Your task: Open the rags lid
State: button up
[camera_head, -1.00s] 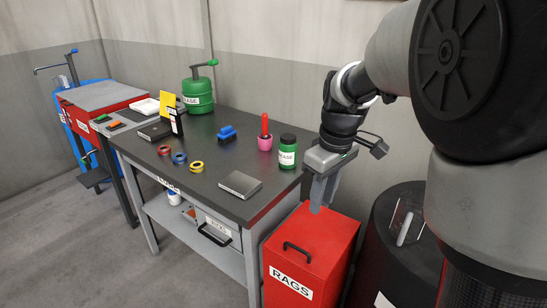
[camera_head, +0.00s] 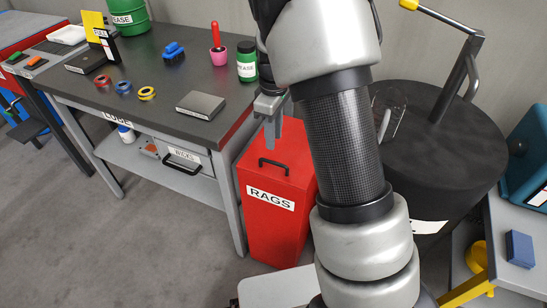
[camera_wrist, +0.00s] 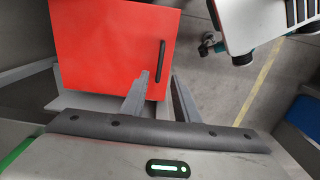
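The red rags bin (camera_head: 275,225) stands on the floor at the right end of the workbench, with a white "RAGS" label on its front. Its flat red lid (camera_head: 292,150) is closed, with a black bar handle (camera_head: 273,164) near the front edge. The handle (camera_wrist: 162,60) lies just beyond the fingertips, over the red lid (camera_wrist: 105,45).
A black drum (camera_head: 440,130) stands right of the bin. Floor in front is clear.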

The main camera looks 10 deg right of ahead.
aim_at(274, 162)
notch_tip(274, 162, down, 9)
jog(key=shift+r+b, duration=0.15)
jog(key=shift+b, duration=0.45)
grip_shut()
